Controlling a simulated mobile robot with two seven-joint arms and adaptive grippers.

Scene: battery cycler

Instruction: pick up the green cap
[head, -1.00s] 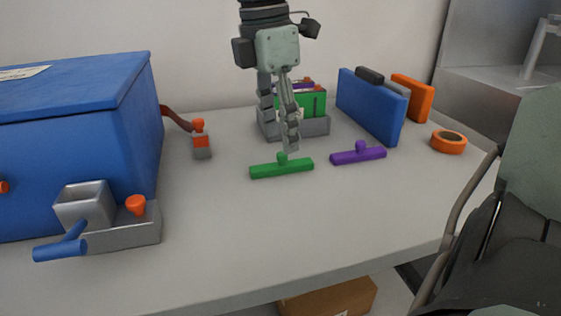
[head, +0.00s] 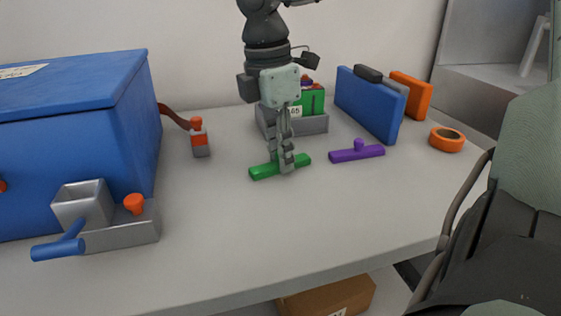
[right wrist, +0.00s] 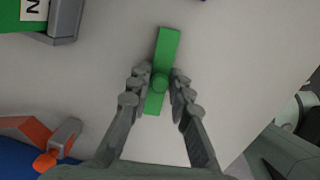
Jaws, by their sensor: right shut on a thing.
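The green cap (head: 265,171) is a flat bar with a round knob, lying on the grey table in the head view. It also shows in the right wrist view (right wrist: 168,45), with its knob between the fingers. My right gripper (head: 284,163) points down over the middle of the cap and is shut on its knob, which the fingers hide in the head view. The fingers also show in the right wrist view (right wrist: 160,85). The cap looks to be at table level; I cannot tell if it is lifted. My left gripper is not in view.
A purple cap (head: 357,151) lies close to the right. A grey tray (head: 312,124) with a green block stands behind. Blue and orange cases (head: 368,104) and an orange tape ring (head: 447,140) are at right. A blue box (head: 75,150) fills the left. The table front is clear.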

